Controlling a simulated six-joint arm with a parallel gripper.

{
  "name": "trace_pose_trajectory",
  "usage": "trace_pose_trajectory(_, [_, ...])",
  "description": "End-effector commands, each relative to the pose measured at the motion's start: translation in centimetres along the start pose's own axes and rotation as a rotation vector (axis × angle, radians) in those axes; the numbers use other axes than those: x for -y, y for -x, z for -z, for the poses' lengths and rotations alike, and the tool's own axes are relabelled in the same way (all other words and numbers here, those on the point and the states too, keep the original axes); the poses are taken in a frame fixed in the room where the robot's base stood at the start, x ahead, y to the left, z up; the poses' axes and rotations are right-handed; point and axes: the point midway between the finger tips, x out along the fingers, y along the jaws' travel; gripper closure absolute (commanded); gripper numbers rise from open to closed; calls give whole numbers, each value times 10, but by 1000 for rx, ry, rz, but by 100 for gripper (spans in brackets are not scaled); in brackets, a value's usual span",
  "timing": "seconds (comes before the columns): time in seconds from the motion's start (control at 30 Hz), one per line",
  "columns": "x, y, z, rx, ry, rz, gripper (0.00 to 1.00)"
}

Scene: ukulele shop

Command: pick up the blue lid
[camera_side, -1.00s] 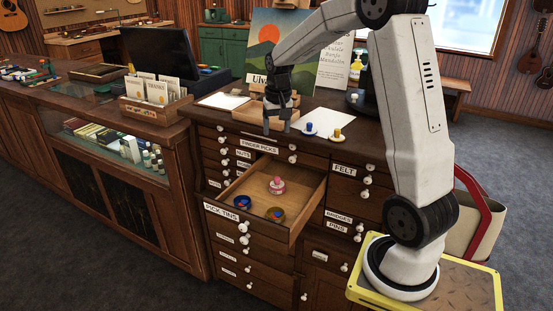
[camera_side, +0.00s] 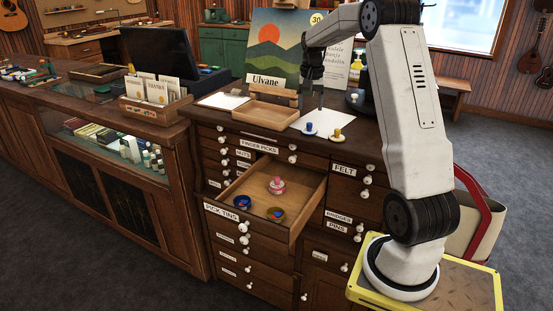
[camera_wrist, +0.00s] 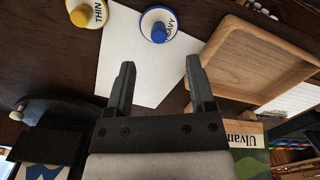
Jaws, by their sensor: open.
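The blue lid (camera_side: 309,130) is a pale disc with a blue knob, at the near edge of a white sheet (camera_side: 331,117) on top of the drawer cabinet. My gripper (camera_side: 311,104) points down over the cabinet top, behind the lid. In the wrist view the gripper (camera_wrist: 160,64) is open and empty, its fingers apart from the lid.
A yellow-knobbed lid (camera_side: 337,135), marked "THIN" in the wrist view (camera_wrist: 86,14), lies beside the blue one. A wooden tray (camera_side: 266,119) stands left of them. Below, an open drawer (camera_side: 295,222) holds several round tins. A painted board (camera_side: 285,45) stands behind.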

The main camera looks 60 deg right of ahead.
Motion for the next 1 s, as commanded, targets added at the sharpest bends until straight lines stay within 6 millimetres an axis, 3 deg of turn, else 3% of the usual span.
trace_pose_trajectory(0.37, [0, -12, 0, 0, 1, 0, 30])
trace_pose_trajectory(0.8, [-1, -55, 0, -2, 2, 1, 30])
trace_pose_trajectory(1.0, [-1, -60, 0, -3, 2, 2, 30])
